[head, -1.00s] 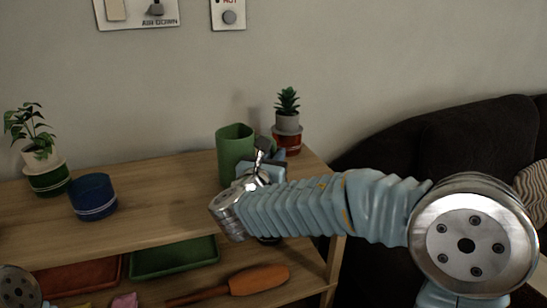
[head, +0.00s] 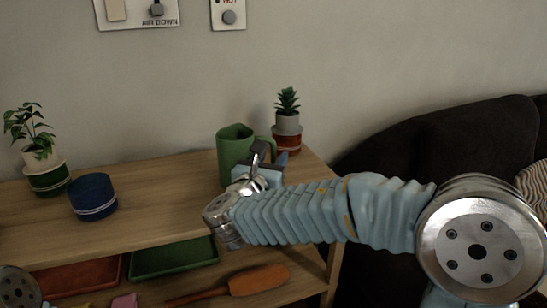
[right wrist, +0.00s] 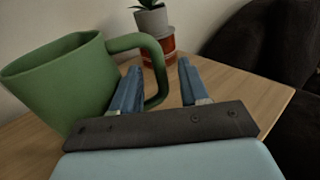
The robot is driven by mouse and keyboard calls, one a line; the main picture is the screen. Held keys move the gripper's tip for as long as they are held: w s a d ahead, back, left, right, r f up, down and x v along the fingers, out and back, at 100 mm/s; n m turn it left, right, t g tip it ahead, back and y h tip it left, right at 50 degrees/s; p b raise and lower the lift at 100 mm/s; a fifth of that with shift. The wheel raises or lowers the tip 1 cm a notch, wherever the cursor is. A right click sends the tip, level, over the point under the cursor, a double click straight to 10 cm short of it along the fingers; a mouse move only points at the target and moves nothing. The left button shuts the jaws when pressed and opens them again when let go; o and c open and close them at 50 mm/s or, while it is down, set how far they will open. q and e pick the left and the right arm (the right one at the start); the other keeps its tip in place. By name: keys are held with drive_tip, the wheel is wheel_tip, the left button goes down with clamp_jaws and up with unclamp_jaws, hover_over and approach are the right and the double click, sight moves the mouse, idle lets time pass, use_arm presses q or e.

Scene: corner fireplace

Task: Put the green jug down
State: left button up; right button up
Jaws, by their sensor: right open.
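The green jug (head: 232,150) stands upright on the wooden shelf top (head: 150,215), near its right end. In the right wrist view the jug (right wrist: 65,80) fills the left side, with its handle (right wrist: 156,65) towards the right. My right gripper (right wrist: 158,88) is open, with the handle's outer part between its two blue fingers and no grip on it. In the head view my right gripper (head: 272,163) is beside the jug, partly hidden by its own wrist. My left gripper is out of view.
A succulent in a grey pot on a red-brown base (head: 287,125) stands close behind the gripper. A blue pot (head: 93,197) and a leafy plant (head: 42,160) stand at the left. Trays (head: 175,258) and an orange-handled tool (head: 258,281) lie below. A dark sofa (head: 440,150) is at right.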

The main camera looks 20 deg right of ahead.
drive_tip(key=v, duration=1)
drive_tip(key=shift+s+b, duration=0.1)
drive_tip(key=shift+b, duration=0.3)
